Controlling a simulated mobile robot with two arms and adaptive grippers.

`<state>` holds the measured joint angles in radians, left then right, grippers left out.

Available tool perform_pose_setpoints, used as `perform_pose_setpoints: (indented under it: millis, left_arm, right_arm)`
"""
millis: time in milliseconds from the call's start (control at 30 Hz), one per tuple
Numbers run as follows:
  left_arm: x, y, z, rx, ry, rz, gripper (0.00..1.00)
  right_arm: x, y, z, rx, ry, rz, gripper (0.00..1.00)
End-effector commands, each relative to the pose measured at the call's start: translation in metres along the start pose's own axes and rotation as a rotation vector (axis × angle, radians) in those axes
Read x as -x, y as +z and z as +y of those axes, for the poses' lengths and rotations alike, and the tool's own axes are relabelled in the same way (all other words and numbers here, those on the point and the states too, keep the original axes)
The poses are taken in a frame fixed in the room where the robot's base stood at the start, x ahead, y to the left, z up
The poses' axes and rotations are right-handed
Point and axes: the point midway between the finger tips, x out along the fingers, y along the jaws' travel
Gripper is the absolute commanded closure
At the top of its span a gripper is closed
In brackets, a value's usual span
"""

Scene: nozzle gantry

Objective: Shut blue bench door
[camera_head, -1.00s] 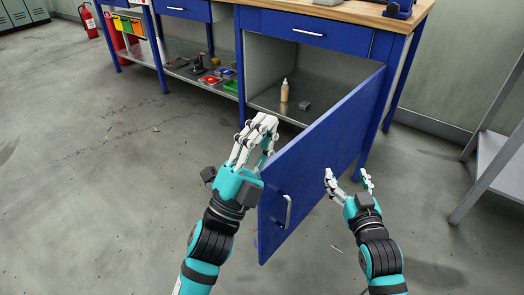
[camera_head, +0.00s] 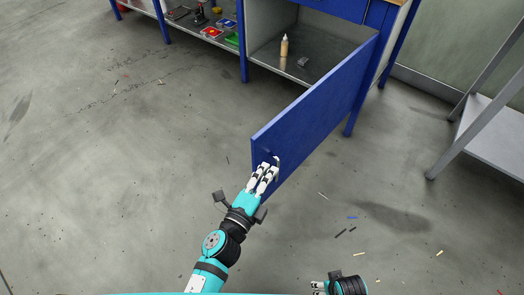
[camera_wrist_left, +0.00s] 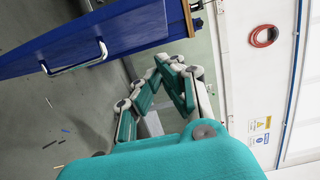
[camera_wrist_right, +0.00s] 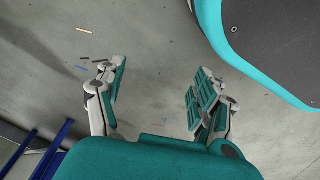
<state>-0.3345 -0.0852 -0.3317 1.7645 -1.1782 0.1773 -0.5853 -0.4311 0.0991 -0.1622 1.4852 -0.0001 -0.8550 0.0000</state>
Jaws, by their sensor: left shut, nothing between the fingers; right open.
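The blue bench door (camera_head: 318,112) stands wide open, swung out from the cabinet (camera_head: 300,45) of the blue bench. It also shows in the left wrist view (camera_wrist_left: 125,30), with its silver handle (camera_wrist_left: 75,62). My left gripper (camera_head: 266,172) is shut and empty beside the free end of the door, partly covering the handle; I cannot tell whether it touches the door. My right gripper (camera_wrist_right: 155,90) is open and empty over bare floor, away from the door. In the head view only part of it shows at the bottom edge.
A bottle (camera_head: 284,46) and a small dark block (camera_head: 303,62) are inside the open cabinet. A grey metal shelf (camera_head: 495,130) stands at the right. Red and green bins lie on the lower shelf at left. The floor around the door is clear apart from small scraps.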

Motion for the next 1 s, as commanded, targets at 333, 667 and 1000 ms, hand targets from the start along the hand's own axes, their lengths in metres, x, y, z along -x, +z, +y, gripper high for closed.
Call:
perform_pose_setpoints:
  millis: [333,667,1000]
  left_arm:
    - [-0.047,0.024,-0.001,-0.004,0.000,-0.001,1.00]
    - [-0.051,0.040,0.000,0.000,0.000,0.000,1.00]
    - [-0.051,0.042,0.000,-0.002,0.000,0.003,1.00]
  right_arm:
    - [-0.010,0.012,-0.002,0.002,-0.002,-0.008,0.30]
    - [-0.015,0.016,-0.002,0.003,-0.002,-0.009,0.30]
    - [-0.015,0.016,-0.001,0.003,-0.002,-0.009,0.30]
